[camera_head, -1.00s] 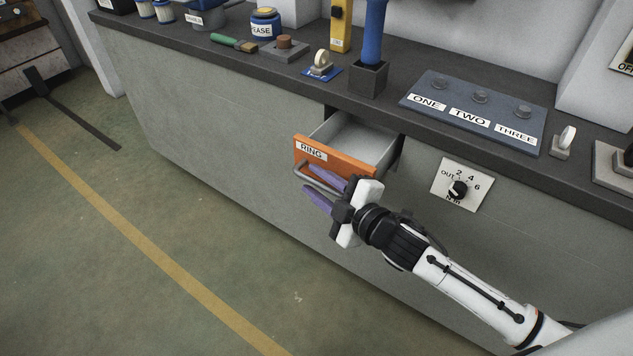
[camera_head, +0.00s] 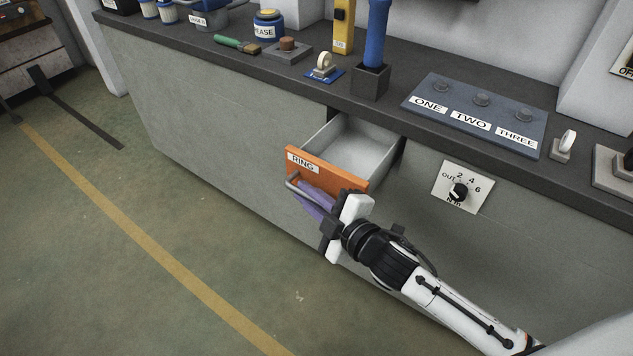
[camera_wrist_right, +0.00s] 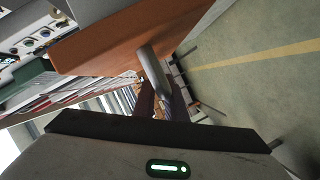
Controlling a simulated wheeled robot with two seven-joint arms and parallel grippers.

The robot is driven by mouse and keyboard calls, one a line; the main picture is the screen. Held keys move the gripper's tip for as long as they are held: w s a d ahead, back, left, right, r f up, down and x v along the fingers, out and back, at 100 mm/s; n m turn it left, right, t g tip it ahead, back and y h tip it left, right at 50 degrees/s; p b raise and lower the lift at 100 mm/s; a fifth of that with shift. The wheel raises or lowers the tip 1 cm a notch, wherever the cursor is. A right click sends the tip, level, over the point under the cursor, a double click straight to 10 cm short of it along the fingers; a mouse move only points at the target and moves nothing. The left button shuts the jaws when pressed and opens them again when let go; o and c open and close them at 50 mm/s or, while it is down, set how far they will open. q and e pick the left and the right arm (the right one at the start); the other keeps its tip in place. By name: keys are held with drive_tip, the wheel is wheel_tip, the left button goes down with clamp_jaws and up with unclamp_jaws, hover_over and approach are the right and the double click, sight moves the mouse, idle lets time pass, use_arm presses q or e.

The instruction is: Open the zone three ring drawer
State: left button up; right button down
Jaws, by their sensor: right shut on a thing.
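The drawer (camera_head: 325,171) has an orange front labelled RING and stands pulled out of the grey bench, with its pale, empty-looking inside (camera_head: 352,144) showing. My right gripper (camera_head: 309,197) is at the drawer's front, its purple fingers shut on the grey bar handle (camera_head: 291,184). In the right wrist view the handle (camera_wrist_right: 153,70) runs between the fingers, below the orange front (camera_wrist_right: 125,40). My left gripper is not in view.
A dial plate (camera_head: 462,187) is on the bench front right of the drawer. On the bench top are a panel marked ONE, TWO, THREE (camera_head: 475,118), a blue-handled tool in a block (camera_head: 371,80) and a small ring on a blue base (camera_head: 324,72). The floor in front is clear.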

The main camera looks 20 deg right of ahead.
drive_tip(key=shift+s+a, duration=0.1)
drive_tip(key=c, duration=1.8)
unclamp_jaws()
drive_tip(key=shift+s, duration=0.1)
drive_tip(key=shift+s+d, duration=0.2)
drive_tip(key=shift+s, duration=0.15)
drive_tip(key=v, duration=0.9)
drive_tip(key=shift+s+r, duration=0.15)
